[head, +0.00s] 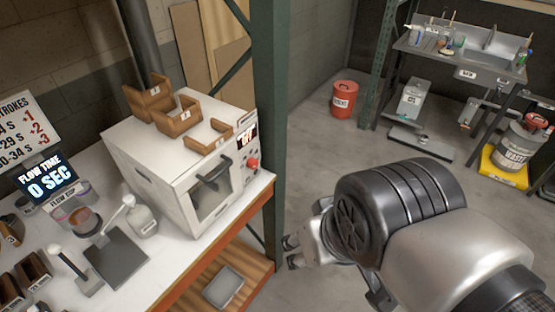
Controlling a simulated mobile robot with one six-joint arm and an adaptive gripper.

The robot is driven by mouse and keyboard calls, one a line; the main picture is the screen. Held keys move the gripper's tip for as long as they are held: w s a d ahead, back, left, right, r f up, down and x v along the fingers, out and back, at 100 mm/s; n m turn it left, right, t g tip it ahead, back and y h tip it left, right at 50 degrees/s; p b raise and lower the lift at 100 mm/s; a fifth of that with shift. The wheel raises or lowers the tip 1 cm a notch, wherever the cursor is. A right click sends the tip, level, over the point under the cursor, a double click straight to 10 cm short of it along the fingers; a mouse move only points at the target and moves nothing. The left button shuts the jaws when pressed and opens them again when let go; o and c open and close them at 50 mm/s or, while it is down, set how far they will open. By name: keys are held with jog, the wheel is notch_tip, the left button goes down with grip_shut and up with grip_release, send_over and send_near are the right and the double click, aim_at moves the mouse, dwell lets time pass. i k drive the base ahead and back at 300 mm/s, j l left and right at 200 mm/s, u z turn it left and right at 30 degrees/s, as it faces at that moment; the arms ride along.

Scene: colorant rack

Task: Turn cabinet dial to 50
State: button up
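The white cabinet (150,158) stands on the bench at the left, with a dark window and a black handle on its front door. Its red dial (252,165) is on the right side of the front, below a small lit display (246,136) whose digits are too small to read surely. My gripper (291,252) is in front of the bench, lower than the dial and to its right in the picture, apart from the cabinet. Its two fingertips point left and look spread, with nothing seen between them. My wrist and forearm hide part of the gripper.
Brown wooden bins (175,115) stand on the cabinet. A green post (268,100) rises just right of it. Open floor lies behind my arm.

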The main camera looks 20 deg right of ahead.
aim_at(252, 164)
jog(key=i+j, duration=0.6)
jog(key=i, duration=0.15)
